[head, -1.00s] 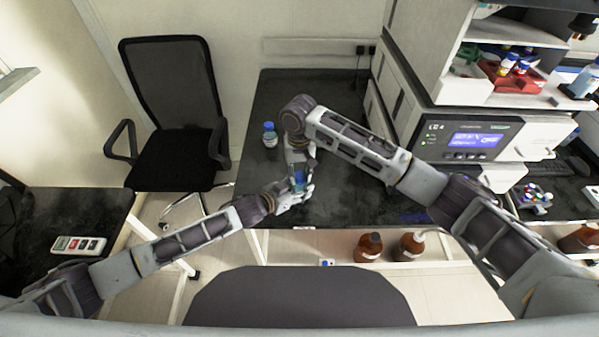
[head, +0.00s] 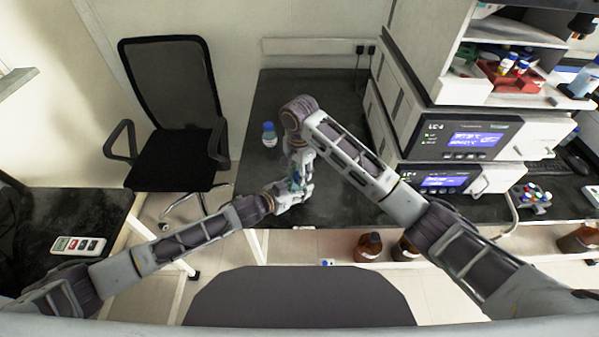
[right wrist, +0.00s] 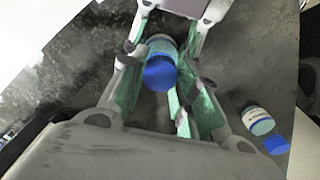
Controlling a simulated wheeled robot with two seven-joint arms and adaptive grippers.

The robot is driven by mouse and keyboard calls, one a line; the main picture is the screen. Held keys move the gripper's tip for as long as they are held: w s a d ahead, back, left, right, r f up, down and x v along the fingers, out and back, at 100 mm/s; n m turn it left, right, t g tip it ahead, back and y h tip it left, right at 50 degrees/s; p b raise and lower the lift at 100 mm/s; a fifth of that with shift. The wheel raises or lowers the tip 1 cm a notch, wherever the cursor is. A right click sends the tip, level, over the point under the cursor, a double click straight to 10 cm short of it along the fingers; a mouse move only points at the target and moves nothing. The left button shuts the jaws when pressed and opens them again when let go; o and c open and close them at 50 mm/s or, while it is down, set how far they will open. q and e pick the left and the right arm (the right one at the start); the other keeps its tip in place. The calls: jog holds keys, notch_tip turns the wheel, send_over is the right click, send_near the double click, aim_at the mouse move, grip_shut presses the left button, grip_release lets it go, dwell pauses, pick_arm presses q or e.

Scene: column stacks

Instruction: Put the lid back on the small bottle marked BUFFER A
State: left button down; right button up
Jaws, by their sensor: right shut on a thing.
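A small bottle (right wrist: 161,42) with a pale label is held off the bench between the fingers of my left gripper (head: 297,193). My right gripper (head: 299,174) comes down from above, close to the left one. Its fingers are around a blue lid (right wrist: 160,73), which lines up with the bottle's top in the right wrist view. I cannot tell whether lid and bottle touch. The grippers hide most of the bottle in the head view, and I cannot read its label.
Another small bottle with a blue cap (head: 269,134) stands on the dark bench (head: 262,100), left of the grippers. The LC-4 instrument stack (head: 455,138) stands to the right. Brown bottles (head: 368,246) are below the bench's front edge. A chair (head: 172,100) is at left.

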jog(key=m, duration=0.6)
jog(key=shift+a, duration=0.1)
jog(key=m, duration=0.5)
jog(key=shift+m, duration=0.4)
jog(key=m, duration=0.4)
jog(key=shift+m, duration=1.7)
jog(key=o, duration=0.7)
jog(key=shift+s, duration=0.1)
jog(key=shift+c, duration=0.2)
jog(key=shift+n, duration=0.3)
jog(key=shift+c, duration=0.2)
